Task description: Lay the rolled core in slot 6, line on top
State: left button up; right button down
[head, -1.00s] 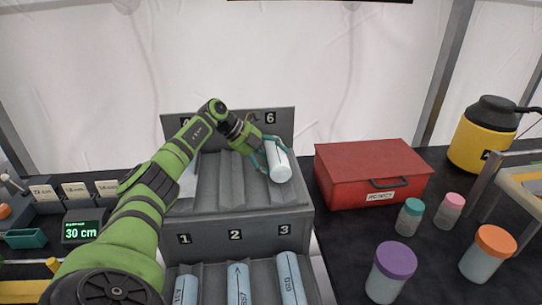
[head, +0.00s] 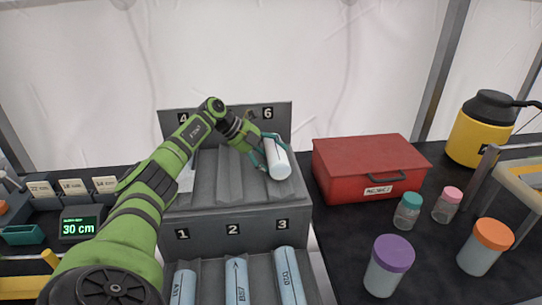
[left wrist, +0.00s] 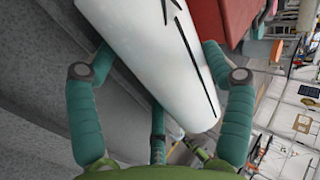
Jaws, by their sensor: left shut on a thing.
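The rolled core (head: 278,160) is a white cylinder at the slot marked 6, the right slot of the grey rack's upper tier (head: 228,192). My left gripper (head: 263,155) is shut on it, with teal fingers along its sides. The core lies tilted, its near end toward me. I cannot tell whether it touches the slot floor. In the left wrist view the core (left wrist: 150,50) shows a long black line along its right side and a dark mark near the top edge. My left gripper's fingers (left wrist: 160,95) flank it there. My right gripper is out of view.
Blue-white cores (head: 238,283) lie in slots 1, 2 and 3. A pale item (head: 186,181) lies in the upper left slot. The upper middle slot looks empty.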

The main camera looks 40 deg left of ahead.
pick_arm(q)
jog(key=o, duration=1.4)
jog(key=shift+s+f, duration=0.3)
jog(key=shift+f, duration=0.3)
jog(key=shift+o, duration=0.2)
jog(key=shift+a+f+g, duration=0.1)
jog(key=shift+g, duration=0.2)
jog(key=shift+s, duration=0.1)
jog(key=shift+s+a+r, duration=0.15)
jog(key=shift+a+r, duration=0.15)
jog(key=shift+r, duration=0.05)
jog(key=v, duration=1.1)
jog(key=shift+d+r, duration=0.25)
jog(key=shift+r, duration=0.25)
